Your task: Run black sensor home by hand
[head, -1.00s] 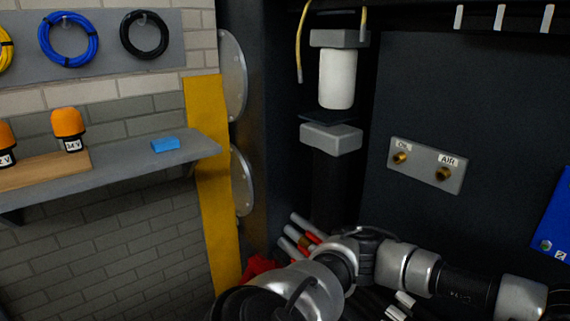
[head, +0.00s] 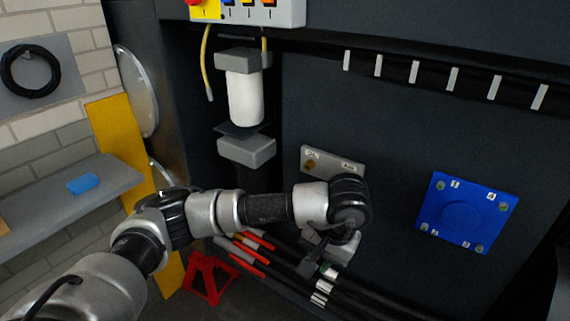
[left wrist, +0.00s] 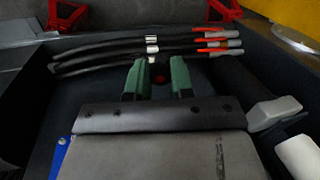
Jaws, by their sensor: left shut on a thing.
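My left gripper (head: 318,262) reaches down in front of the dark wall, above a bundle of black hoses. In the left wrist view its two green fingers (left wrist: 158,80) are shut on a small black piece with a red spot (left wrist: 160,77). I cannot tell for sure that this piece is the black sensor; most of it is hidden between the fingers. The black hoses (left wrist: 110,53) run across just beyond the fingertips, with white bands and red and grey ends (left wrist: 215,42). My right gripper is in neither view.
A grey OIL/AIR plate (head: 320,160) is partly behind my left arm. A blue square plate (head: 466,212) is on the wall at right. A white canister (head: 245,98) hangs above the arm. A red stand (head: 210,277) is at lower left. A row of white-marked slots (head: 450,78) runs above.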

